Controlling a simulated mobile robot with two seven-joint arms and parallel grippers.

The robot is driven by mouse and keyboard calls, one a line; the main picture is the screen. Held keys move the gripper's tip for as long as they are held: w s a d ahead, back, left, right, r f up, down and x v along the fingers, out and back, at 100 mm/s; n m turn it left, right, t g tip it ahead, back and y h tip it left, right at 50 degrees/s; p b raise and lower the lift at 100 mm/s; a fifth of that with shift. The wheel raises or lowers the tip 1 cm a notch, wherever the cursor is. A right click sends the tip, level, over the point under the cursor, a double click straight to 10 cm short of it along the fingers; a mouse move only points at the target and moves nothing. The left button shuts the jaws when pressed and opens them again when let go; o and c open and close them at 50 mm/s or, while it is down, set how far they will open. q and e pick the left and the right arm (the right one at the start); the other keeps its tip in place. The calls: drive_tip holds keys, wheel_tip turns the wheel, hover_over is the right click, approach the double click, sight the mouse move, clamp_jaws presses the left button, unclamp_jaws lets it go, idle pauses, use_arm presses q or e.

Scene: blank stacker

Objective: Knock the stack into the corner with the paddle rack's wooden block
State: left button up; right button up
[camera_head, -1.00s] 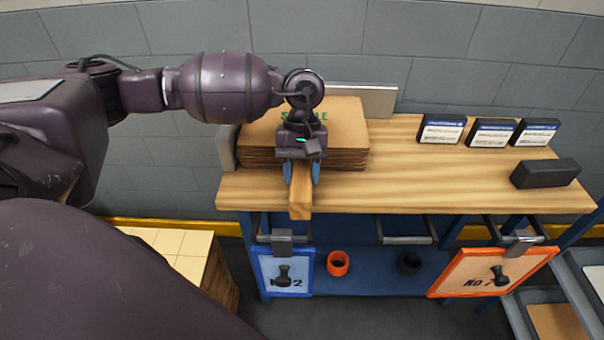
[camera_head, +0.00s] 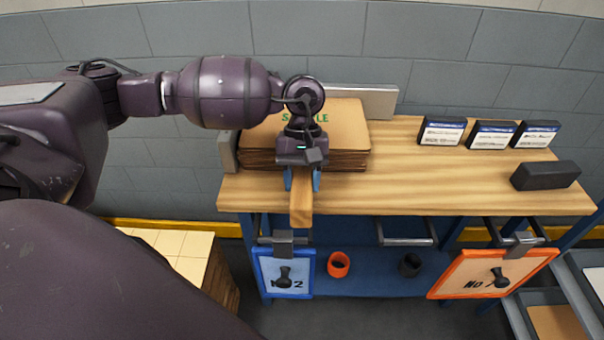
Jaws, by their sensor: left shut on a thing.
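The stack of brown cardboard blanks (camera_head: 345,125) lies on the wooden bench, with green lettering on its top sheet. A grey fence (camera_head: 365,101) stands behind it and a grey plate (camera_head: 228,150) at its left; they form the corner. My left gripper (camera_head: 302,182) is shut on the wooden block (camera_head: 301,208), in front of the stack. The block's near end sticks out past the bench's front edge. The gripper hides the block's far end, so I cannot tell whether it touches the stack. My right gripper is not in view.
Several black boxes with white labels (camera_head: 441,131) stand at the back right of the bench (camera_head: 420,180). A dark block (camera_head: 545,175) lies at the right. Below hang a blue paddle (camera_head: 284,272) and an orange paddle (camera_head: 492,272). The bench's middle is clear.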

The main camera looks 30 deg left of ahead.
use_arm(q)
drive_tip(key=shift+r+p, duration=1.35)
drive_tip(key=shift+r, duration=3.2)
drive_tip(key=shift+d, duration=0.1)
